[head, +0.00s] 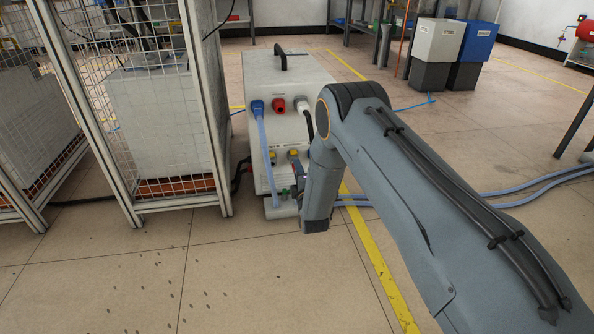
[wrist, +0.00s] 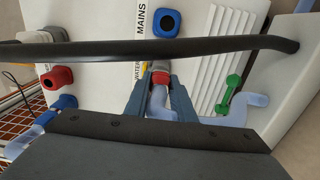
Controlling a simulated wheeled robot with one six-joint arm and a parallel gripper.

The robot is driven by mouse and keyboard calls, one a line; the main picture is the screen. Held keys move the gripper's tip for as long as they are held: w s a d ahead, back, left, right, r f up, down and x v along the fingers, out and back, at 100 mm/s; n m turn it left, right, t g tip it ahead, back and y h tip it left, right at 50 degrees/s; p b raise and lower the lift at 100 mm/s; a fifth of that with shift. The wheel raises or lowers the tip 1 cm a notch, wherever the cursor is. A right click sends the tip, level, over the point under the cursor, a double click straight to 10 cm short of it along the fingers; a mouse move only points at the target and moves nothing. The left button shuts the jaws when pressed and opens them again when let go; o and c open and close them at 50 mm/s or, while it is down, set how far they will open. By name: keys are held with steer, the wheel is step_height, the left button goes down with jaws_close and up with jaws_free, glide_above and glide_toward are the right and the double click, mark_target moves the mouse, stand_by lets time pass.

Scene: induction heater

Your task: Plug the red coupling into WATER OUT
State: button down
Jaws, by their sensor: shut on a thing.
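The red coupling (wrist: 160,78) is between the two fingers of my gripper (wrist: 161,83) in the wrist view. My gripper is shut on it. A pale blue hose (wrist: 158,98) runs from the coupling back toward my wrist. The coupling is at the heater's white panel, beside a partly covered label that reads "WATER" (wrist: 137,72). Whether it is seated in a port cannot be told.
A blue socket (wrist: 166,22) marked "MAINS" and a green handle (wrist: 230,90) are nearby in the wrist view. A mesh cage (head: 160,110) stands left of the heater. Blue hoses (head: 530,190) lie on the floor at right.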

steer(key=shift+w+a, duration=0.15)
steer(key=shift+w, duration=0.45)
stand_by(0.6)
steer(key=c, duration=1.4)
jaws_free()
steer(key=shift+c, duration=0.2)
